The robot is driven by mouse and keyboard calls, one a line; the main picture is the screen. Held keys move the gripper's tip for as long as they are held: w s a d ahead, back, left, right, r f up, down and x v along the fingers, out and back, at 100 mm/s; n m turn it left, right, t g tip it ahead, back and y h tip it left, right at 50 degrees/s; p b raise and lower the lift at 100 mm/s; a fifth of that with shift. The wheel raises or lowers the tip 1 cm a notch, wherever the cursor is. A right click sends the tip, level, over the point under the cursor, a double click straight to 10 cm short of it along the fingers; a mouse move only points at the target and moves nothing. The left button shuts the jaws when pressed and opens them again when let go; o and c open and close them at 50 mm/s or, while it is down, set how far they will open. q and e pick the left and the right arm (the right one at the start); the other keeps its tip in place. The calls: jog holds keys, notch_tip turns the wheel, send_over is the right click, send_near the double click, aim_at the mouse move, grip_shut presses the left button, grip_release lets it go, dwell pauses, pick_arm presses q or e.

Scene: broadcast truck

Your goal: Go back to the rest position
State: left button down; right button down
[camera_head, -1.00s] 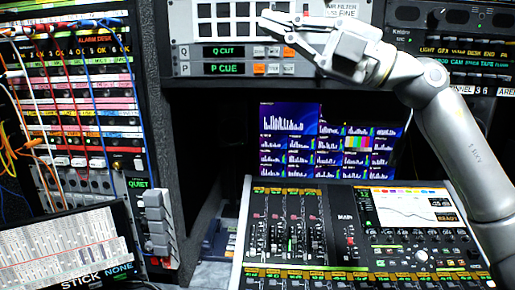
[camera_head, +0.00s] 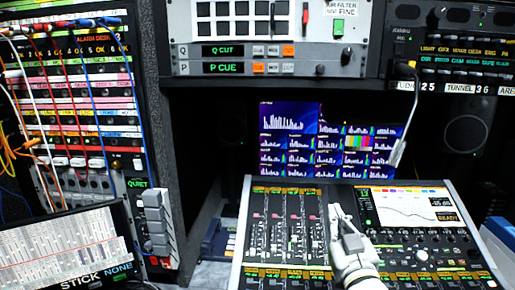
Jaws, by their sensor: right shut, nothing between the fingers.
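My right gripper (camera_head: 340,213) shows at the lower middle, in front of the mixing console (camera_head: 259,224). Its fingers point up and are shut with nothing between them. It covers part of the console's middle, near the main fader strip. I cannot tell whether it touches the console or hovers above it. Only the gripper and a short piece of my right wrist show at the bottom edge. My left gripper is not in view.
A patch bay (camera_head: 75,90) with hanging cables is at left, above a laptop-like screen (camera_head: 65,255). A gooseneck lamp (camera_head: 398,152) hangs at right. A meter monitor (camera_head: 290,125) stands behind the console.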

jog(key=s+d+f+g, duration=0.1)
jog(key=s+f+g, duration=0.3)
jog(key=s+f, duration=0.3)
jog(key=s+d+f+g+h, duration=0.1)
jog(key=s+f+g, duration=0.3)
jog(key=s+f, duration=0.3)
jog(key=s+d+f+m+g, duration=0.1)
jog(key=s+f+g, duration=0.3)
jog(key=s+f, duration=0.4)
notch_tip(320, 180, down, 6)
jog(key=shift+s+d+r, duration=0.1)
jog(key=shift+d, duration=0.05)
jog(key=s+f+g, duration=0.4)
jog(key=s+f, duration=0.1)
jog(key=s, duration=0.8)
notch_tip(320, 180, down, 25)
jog(key=n+g, duration=0.1)
jog(key=g, duration=0.1)
jog(key=s+d+f, duration=0.2)
jog(key=s+f, duration=1.4)
jog(key=s, duration=0.1)
jog(key=shift+s+d+f+g, duration=0.2)
jog(key=shift+d+f+g, duration=0.05)
jog(key=shift+f+g, duration=0.15)
